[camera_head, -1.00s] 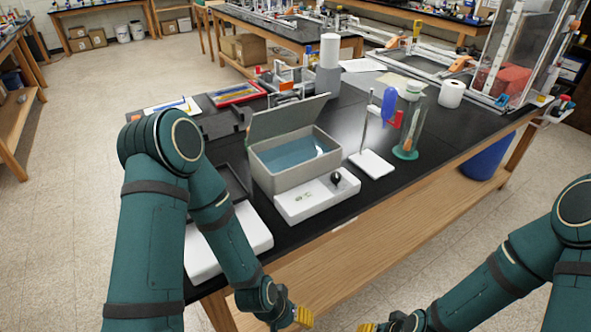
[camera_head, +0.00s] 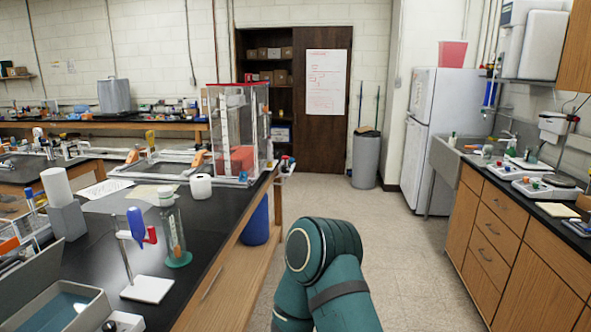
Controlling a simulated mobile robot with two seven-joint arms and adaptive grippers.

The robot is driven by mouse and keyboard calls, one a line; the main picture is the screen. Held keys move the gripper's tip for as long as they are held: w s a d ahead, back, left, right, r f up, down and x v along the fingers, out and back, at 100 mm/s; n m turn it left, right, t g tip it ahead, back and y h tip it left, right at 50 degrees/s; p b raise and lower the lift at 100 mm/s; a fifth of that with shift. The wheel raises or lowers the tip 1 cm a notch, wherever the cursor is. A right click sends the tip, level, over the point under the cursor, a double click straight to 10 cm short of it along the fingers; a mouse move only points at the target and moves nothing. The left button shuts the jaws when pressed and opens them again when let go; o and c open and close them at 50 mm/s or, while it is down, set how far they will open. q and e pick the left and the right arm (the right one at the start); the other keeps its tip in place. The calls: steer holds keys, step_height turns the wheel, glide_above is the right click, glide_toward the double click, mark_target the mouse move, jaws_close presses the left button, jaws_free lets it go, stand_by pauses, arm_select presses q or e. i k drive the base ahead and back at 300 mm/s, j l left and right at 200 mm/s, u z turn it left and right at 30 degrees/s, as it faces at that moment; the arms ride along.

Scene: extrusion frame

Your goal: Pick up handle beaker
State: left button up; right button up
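I cannot clearly make out a handle beaker in this view. A tall clear glass cylinder on a green base (camera_head: 178,258) stands on the black bench at the left. Just left of it is a white-based stand (camera_head: 147,288) holding a blue part (camera_head: 137,226) and a red part. Only a green upper section of one of my arms shows, at bottom centre. Neither gripper is in view.
A black-topped bench (camera_head: 205,225) is at left, with an open grey box (camera_head: 62,312) and a clear enclosure (camera_head: 238,135). A wooden counter (camera_head: 510,235) holds small devices at right. A white fridge (camera_head: 440,135) and grey bin (camera_head: 365,160) stand behind. The aisle floor between is clear.

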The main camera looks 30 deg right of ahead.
mark_target(531, 156)
steer(key=i+l+z, duration=0.35)
steer(key=l, duration=0.25)
steer(key=i+l+z, duration=0.3)
steer(key=z, duration=0.2)
steer(key=i+l+z, duration=0.75)
steer(key=i, duration=0.25)
steer(key=i+z, duration=0.35)
steer(key=i, duration=0.2)
steer(key=i+j, duration=0.1)
steer(key=i, duration=0.65)
steer(key=i+z, duration=0.15)
steer(key=i, duration=0.55)
